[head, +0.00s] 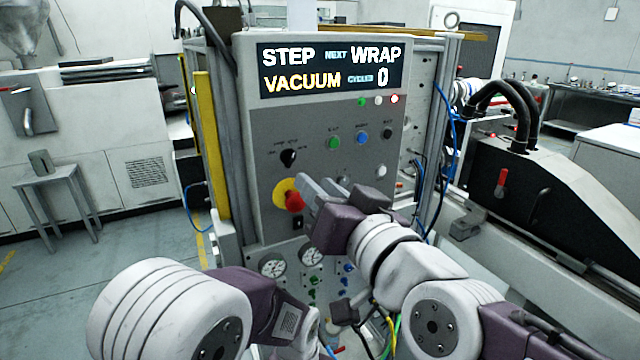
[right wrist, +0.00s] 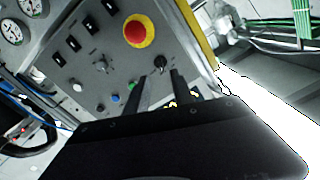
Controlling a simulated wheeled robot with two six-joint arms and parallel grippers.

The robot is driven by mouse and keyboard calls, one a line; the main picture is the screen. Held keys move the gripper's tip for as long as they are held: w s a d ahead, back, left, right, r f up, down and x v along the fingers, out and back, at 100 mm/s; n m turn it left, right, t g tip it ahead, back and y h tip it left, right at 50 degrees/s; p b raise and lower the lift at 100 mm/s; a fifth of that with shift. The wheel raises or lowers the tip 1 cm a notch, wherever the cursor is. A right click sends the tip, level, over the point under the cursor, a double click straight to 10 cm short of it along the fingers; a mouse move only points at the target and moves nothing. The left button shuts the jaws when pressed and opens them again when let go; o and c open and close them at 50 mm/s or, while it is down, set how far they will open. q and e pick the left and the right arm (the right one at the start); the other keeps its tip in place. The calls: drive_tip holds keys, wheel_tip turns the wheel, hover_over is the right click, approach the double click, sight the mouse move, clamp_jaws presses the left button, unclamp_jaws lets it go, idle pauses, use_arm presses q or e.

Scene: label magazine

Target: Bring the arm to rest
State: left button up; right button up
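My right gripper (head: 322,185) is in front of the grey control panel (head: 262,130), beside the red and yellow emergency stop (head: 285,190), partly covering it in the head view. In the right wrist view, its two dark fingers (right wrist: 164,88) stand apart with nothing between them, short of the panel face near the black selector knob (right wrist: 160,62). I cannot tell the exact gap to the panel. My left arm (head: 165,310) is low at the bottom, bent toward the middle; its gripper is mostly hidden and its fingers are unclear.
The panel's display (head: 330,68) reads STEP NEXT WRAP, VACUUM, CYCLES 0. Buttons, gauges (head: 273,263) and valves cover its face. Cables and hoses hang near its right side. A black-sided machine (head: 545,175) stands right. Open floor (head: 130,270) lies left, with a small stand (head: 48,180).

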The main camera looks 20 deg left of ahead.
drive_tip(key=w+d+m+t+h+p, duration=0.25)
drive_tip(key=w+d+h+p, duration=0.25)
drive_tip(key=w+d, duration=0.45)
drive_tip(key=w+d+f+m+g+h+p, duration=0.35)
drive_tip(key=d+f+h, duration=0.25)
drive_tip(key=d+f, duration=1.05)
drive_tip(key=s+d+f+g+h+p, duration=0.1)
drive_tip(key=s+d+f+g, duration=0.3)
drive_tip(key=s+f, duration=0.4)
drive_tip(key=s+d+f+g+h+p, duration=0.1)
drive_tip(key=s+d+f+g, duration=0.4)
drive_tip(key=s, duration=0.6)
wheel_tip(320, 180, down, 3)
drive_tip(key=shift+s+d+r+h, duration=0.1)
drive_tip(key=shift+s+d+h, duration=0.2)
drive_tip(key=shift+d, duration=0.05)
